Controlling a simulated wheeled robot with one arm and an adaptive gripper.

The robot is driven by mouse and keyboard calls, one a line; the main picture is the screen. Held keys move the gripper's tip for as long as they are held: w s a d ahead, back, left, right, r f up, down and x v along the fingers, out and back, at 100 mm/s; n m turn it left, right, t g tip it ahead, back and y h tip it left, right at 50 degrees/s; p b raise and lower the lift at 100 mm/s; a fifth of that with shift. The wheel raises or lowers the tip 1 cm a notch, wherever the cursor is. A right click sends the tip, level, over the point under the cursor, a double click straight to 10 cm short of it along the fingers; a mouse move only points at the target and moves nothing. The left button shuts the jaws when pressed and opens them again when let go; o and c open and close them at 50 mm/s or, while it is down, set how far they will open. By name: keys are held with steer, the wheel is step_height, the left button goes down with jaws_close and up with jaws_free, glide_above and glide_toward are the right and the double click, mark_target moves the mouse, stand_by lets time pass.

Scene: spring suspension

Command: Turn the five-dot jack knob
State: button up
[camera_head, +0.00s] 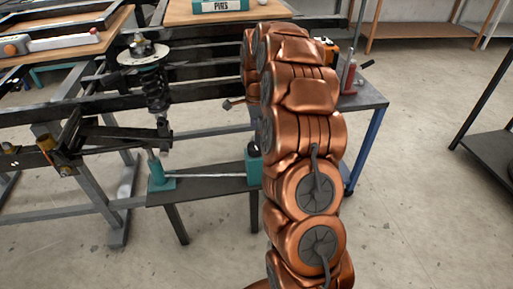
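A teal jack-like piece (160,178) stands on the low dark bench, below the spring assembly. A second teal body (253,165) with a dark top stands at the right of the same bench, partly behind my arm. A thin pale rod (208,175) runs between them. A red upright piece (349,76) with a dark lever stands on the bench to the right of my arm. No dots can be made out on any of them, so I cannot tell which knob is the five-dot one. My gripper is not visible; my copper arm covers the middle of the view.
The coil spring and strut (155,82) hang on a dark frame (60,108) at left. A small brown-ended bar (233,103) sticks out left of my arm. A wooden bench (60,45) holds tools; a PINS box (221,6) sits behind.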

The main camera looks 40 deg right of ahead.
mark_target(256, 145)
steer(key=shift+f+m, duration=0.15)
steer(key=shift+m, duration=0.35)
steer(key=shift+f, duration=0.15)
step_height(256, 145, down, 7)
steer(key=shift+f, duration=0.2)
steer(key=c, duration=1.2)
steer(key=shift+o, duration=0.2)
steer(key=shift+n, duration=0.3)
